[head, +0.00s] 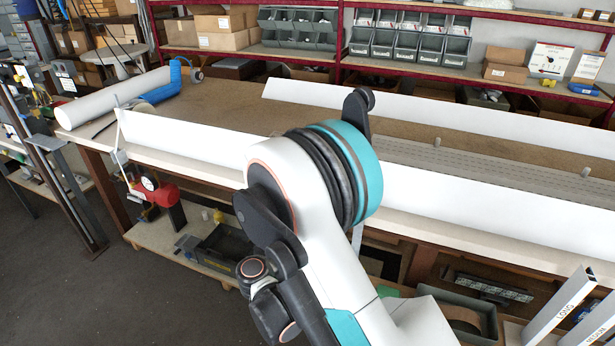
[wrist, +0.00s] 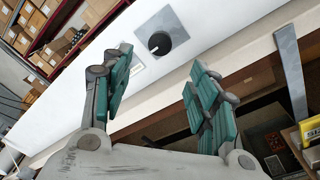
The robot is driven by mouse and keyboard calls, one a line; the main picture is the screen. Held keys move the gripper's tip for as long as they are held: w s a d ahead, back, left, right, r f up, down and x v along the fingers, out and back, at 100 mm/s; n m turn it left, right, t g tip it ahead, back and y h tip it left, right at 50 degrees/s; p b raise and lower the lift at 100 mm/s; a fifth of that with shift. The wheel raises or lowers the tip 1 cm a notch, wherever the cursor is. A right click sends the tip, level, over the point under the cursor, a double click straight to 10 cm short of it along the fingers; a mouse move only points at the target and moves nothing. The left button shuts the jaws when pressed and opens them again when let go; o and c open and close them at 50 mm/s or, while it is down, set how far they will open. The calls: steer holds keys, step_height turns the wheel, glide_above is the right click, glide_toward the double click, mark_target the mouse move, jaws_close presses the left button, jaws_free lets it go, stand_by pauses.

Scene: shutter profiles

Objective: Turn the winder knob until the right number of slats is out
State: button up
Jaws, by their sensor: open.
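The winder knob (wrist: 159,43) is a dark round knob with a pale pointer mark on a dark grey square plate. In the wrist view it sits on a long white board (wrist: 110,92), just beyond my fingertips. My gripper (wrist: 161,62) is open and empty, its two teal-padded fingers spread to either side below the knob, with no visible contact. In the head view, grey slats (head: 480,170) lie on the bench between two white boards, partly hidden by my arm. The knob and my gripper cannot be made out in the head view.
A white roll (head: 110,97) and a blue tool (head: 178,78) lie on the left of the bench (head: 220,105). Shelves with cartons and grey bins (head: 300,28) stand behind. A metal bar (wrist: 290,70) rises right of my gripper. A red device (head: 163,191) hangs below the bench.

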steer(key=shift+n, duration=0.5)
steer(key=b+x, duration=0.3)
steer(key=x, duration=1)
steer(key=shift+w+d, duration=0.2)
steer(key=shift+w, duration=0.15)
steer(key=c, duration=1.1)
